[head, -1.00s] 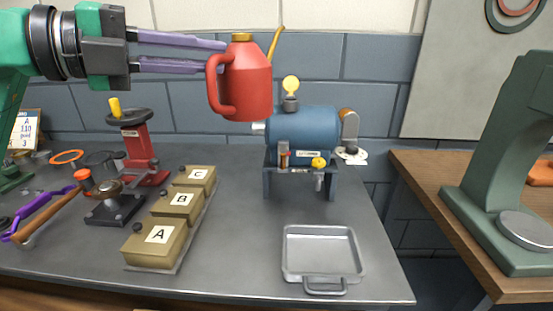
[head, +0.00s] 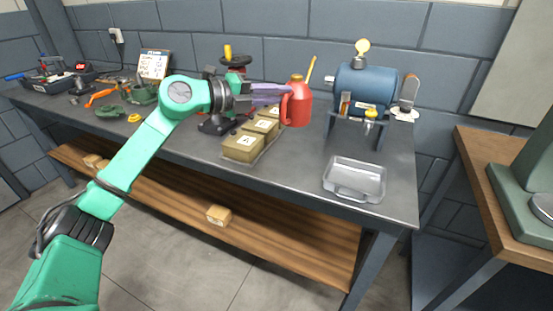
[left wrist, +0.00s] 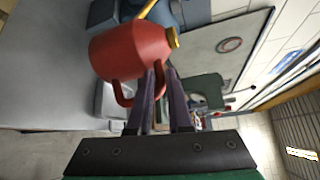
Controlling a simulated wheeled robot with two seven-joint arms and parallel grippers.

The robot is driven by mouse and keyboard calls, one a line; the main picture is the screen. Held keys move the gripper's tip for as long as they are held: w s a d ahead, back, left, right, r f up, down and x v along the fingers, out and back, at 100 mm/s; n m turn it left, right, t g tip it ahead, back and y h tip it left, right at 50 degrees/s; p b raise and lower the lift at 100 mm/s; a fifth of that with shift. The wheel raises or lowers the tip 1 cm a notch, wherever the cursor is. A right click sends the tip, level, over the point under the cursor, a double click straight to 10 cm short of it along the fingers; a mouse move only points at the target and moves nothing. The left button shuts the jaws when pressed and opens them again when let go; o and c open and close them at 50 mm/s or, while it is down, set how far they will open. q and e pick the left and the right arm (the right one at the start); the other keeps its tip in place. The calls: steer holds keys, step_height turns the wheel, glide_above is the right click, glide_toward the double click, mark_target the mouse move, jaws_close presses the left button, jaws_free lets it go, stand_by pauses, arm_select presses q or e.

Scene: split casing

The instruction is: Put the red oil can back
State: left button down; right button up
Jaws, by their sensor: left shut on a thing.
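The red oil can (head: 298,104) has a yellow cap and a thin yellow spout. My left gripper (head: 284,93) is shut on its handle and holds the can upright in the head view, between the lettered boxes and the blue machine. The left wrist view shows the red can (left wrist: 130,50) at the fingertips, with the two purple fingers (left wrist: 158,80) at its handle loop. Whether the can's base touches the bench is hard to tell. My right gripper is not in view.
Tan boxes (head: 242,147) with letter labels stand left of the can. A blue machine (head: 363,90) stands behind right. A grey metal tray (head: 354,180) lies at the bench's (head: 310,165) front right. A wooden table (head: 490,150) with a green machine (head: 525,165) is at right.

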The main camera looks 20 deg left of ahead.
mark_target(291, 118)
arm_select(q)
step_height(291, 118, down, 6)
steer(key=shift+f+b, duration=0.1)
steer(key=shift+b, duration=0.25)
step_height(291, 118, down, 8)
steer(key=shift+s+f+b, duration=0.15)
steer(key=shift+f+b, duration=0.05)
steer(key=shift+b, duration=0.3)
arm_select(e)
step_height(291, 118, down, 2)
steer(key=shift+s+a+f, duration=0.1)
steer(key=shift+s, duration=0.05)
arm_select(q)
steer(key=c, duration=1)
jaws_free()
steer(key=shift+f, duration=0.1)
steer(key=shift+o, duration=0.8)
steer(key=shift+d, duration=0.1)
steer(key=shift+s, duration=0.1)
